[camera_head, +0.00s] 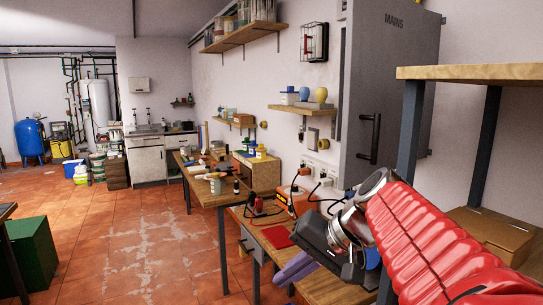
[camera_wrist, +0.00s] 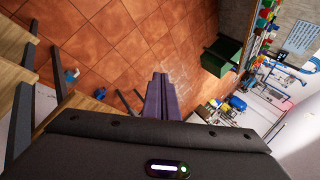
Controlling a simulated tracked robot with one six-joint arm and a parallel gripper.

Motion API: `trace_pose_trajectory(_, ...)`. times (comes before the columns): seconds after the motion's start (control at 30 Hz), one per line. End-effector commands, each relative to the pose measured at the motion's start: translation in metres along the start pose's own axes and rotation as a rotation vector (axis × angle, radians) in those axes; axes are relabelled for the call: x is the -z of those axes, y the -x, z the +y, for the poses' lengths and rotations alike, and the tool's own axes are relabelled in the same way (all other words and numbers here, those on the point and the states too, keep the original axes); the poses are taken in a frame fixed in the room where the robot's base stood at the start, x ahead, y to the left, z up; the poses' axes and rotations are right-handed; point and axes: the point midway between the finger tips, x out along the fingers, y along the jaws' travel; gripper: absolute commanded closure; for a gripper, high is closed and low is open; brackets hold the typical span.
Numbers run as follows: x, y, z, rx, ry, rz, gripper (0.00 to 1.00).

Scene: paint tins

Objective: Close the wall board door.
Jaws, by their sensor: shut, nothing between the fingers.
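The wall board is a tall grey metal cabinet marked MAINS, on the right of the head view. Its door (camera_head: 388,85) shows its face with a dark upright handle (camera_head: 375,138) low on it. The door seems to stand out from the wall at an angle, but I cannot tell how wide the gap is. My gripper (camera_head: 280,281) is below and to the left of the door, over the near bench, not touching the handle. Its purple fingers are together and empty. In the wrist view the gripper (camera_wrist: 160,78) points toward the tiled floor; the door is not in that view.
A wooden shelf (camera_head: 480,72) on dark posts stands close at the right, with a cardboard box (camera_head: 490,232) below. A red mat (camera_head: 277,237) lies on the bench under my arm. A green bin (camera_head: 32,255) stands far left. The middle floor is clear.

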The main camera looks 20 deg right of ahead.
Motion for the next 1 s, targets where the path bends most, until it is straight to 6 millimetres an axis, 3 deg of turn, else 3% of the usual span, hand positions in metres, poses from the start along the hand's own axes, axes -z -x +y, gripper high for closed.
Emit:
trace_pose_trajectory(0.03, 0.017, 0.009, 0.001, 0.034, -0.04, 0.013, 1.0)
trace_pose_trajectory(0.37, 0.078, 0.079, 0.007, 0.297, -0.265, 0.11, 1.0)
trace_pose_trajectory(0.6, 0.12, 0.151, 0.022, 0.502, -0.369, 0.218, 1.0)
trace_pose_trajectory(0.9, 0.152, 0.255, 0.054, 0.738, -0.417, 0.382, 1.0)
trace_pose_trajectory(1.0, 0.155, 0.279, 0.061, 0.786, -0.414, 0.42, 1.0)
